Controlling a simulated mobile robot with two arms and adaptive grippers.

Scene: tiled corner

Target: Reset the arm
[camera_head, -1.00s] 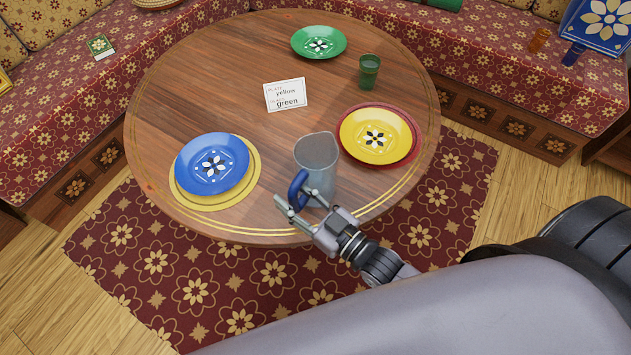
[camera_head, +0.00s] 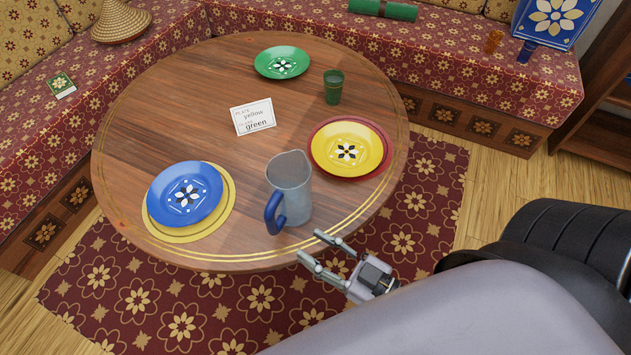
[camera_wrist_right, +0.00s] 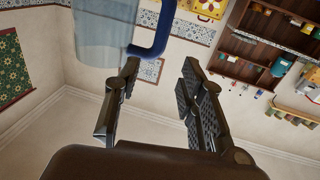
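My right gripper (camera_head: 318,252) is open and empty at the near edge of the round table, to the lower right of the pitcher and apart from it. In the right wrist view its two fingers (camera_wrist_right: 158,100) are spread with nothing between them. The grey translucent pitcher (camera_head: 290,190) stands upright on the table with its blue handle (camera_head: 272,213) towards me. In the right wrist view the pitcher (camera_wrist_right: 100,35) shows at the top left, beyond the fingers. My left gripper is not in view.
The round table (camera_head: 190,110) holds a blue plate (camera_head: 186,194), a yellow plate (camera_head: 346,150), a green plate (camera_head: 282,62), a green cup (camera_head: 333,88) and a sign card (camera_head: 253,117). Patterned benches (camera_head: 480,75) run behind. Rug floor (camera_head: 180,300) lies clear in front.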

